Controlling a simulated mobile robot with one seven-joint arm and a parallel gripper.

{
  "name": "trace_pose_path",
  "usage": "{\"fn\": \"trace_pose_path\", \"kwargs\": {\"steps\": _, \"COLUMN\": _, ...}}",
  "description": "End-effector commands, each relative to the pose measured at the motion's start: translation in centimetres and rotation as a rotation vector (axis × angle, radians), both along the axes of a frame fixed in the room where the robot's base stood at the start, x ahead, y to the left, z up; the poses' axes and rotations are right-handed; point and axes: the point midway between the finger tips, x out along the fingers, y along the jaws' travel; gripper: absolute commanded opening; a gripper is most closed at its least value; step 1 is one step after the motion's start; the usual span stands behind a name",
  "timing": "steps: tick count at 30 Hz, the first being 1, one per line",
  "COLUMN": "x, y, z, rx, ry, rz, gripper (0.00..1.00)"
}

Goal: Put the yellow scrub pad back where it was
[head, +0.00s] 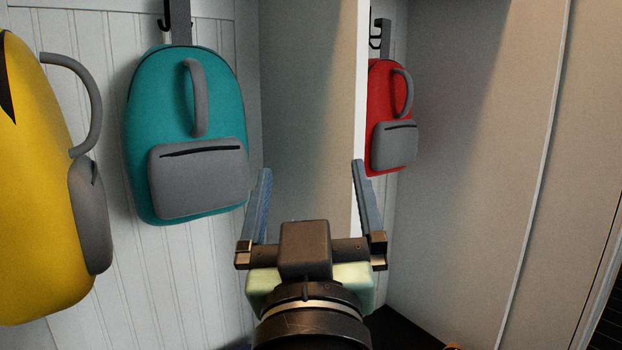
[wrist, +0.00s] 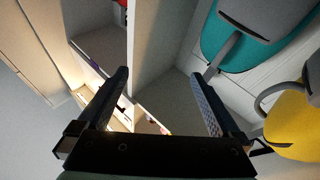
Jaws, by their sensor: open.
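My gripper (head: 312,182) is open, with its two fingers spread wide and nothing between them. It is raised in front of a white upright divider in the head view. In the wrist view my gripper (wrist: 158,85) is also open and empty. I do not see a yellow scrub pad in either view.
A teal backpack (head: 135,120) hangs left of my gripper, and a yellow backpack (head: 35,200) hangs at the far left. A red backpack (head: 378,90) hangs beyond the divider (head: 361,60). A plain pale panel (head: 470,150) fills the right side.

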Motion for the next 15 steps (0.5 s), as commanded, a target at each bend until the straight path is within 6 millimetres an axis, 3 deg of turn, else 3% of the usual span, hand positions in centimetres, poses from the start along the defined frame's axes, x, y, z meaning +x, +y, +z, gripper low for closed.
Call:
{"fn": "trace_pose_path", "kwargs": {"steps": 1, "x": -2.3, "y": 0.0, "z": 3.5, "rx": 0.027, "ry": -0.119, "rz": 0.013, "gripper": 1.0}}
{"fn": "trace_pose_path", "kwargs": {"steps": 3, "x": -5.1, "y": 0.0, "z": 6.9, "rx": 0.058, "ry": -0.247, "rz": 0.033, "gripper": 1.0}}
{"fn": "trace_pose_path", "kwargs": {"steps": 6, "x": -8.1, "y": 0.0, "z": 9.9, "rx": 0.087, "ry": -0.37, "rz": 0.055, "gripper": 1.0}}
{"fn": "trace_pose_path", "kwargs": {"steps": 10, "x": -9.7, "y": 0.0, "z": 11.3, "rx": 0.101, "ry": -0.434, "rz": 0.068, "gripper": 1.0}}
{"fn": "trace_pose_path", "kwargs": {"steps": 15, "x": -9.8, "y": 0.0, "z": 11.4, "rx": 0.101, "ry": -0.436, "rz": 0.069, "gripper": 1.0}}
